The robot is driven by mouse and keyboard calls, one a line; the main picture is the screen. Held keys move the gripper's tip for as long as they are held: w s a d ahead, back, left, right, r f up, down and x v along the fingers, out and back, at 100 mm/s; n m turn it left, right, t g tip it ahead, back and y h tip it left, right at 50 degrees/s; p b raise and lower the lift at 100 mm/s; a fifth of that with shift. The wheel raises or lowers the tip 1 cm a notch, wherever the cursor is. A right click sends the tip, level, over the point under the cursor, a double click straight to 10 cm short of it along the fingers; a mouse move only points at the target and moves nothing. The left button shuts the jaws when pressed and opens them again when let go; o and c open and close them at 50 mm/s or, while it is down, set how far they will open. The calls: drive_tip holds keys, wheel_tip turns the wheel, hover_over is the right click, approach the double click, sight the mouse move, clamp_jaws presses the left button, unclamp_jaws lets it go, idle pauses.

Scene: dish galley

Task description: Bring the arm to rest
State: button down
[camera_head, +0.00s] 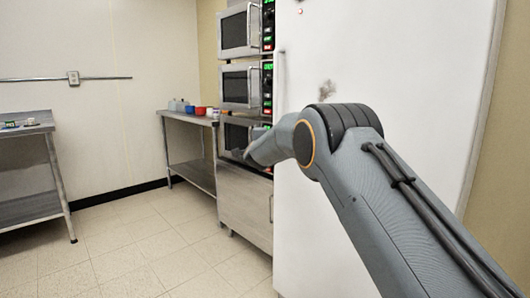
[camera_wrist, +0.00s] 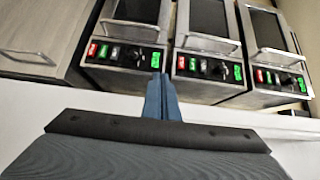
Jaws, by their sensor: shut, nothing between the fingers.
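My arm reaches up from the lower right in the head view and bends at a dark ribbed joint in front of the white fridge door (camera_head: 415,75). Past the bend, a grey link points left toward the stacked microwaves. The fingers are not clear in the head view. In the wrist view my gripper (camera_wrist: 162,98) is shut, its blue-grey fingers together and empty. The fingertips appear in front of the microwave panels; I cannot tell the exact gap.
Stacked microwaves (camera_head: 239,86) stand left of the fridge on a steel cabinet (camera_head: 244,206). A steel table (camera_head: 188,168) bears red and blue containers (camera_head: 200,111). Another steel table (camera_head: 27,130) stands at far left. The tiled floor (camera_head: 130,250) between is clear.

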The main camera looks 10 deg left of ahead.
drive_tip(key=s+a, duration=0.5)
drive_tip(key=s, duration=0.1)
drive_tip(key=s+d+f+n+g+h, duration=0.1)
drive_tip(key=s+d+f+n+g, duration=0.4)
drive_tip(key=s+d, duration=1.1)
drive_tip(key=s+d+f+n+g, duration=0.4)
drive_tip(key=s+d+n+g, duration=0.35)
drive_tip(key=s, duration=1.65)
drive_tip(key=s+d+f+n+g+h, duration=0.1)
drive_tip(key=s+d+f+n+g, duration=0.4)
drive_tip(key=s+d, duration=1.1)
drive_tip(key=s+d+r+m+p, duration=0.1)
drive_tip(key=s+d+r+p, duration=0.4)
drive_tip(key=r+p, duration=0.5)
drive_tip(key=p, duration=0.8)
drive_tip(key=shift+s+d+h, duration=0.15)
drive_tip(key=shift+d+h, duration=0.05)
drive_tip(key=shift+h, duration=0.2)
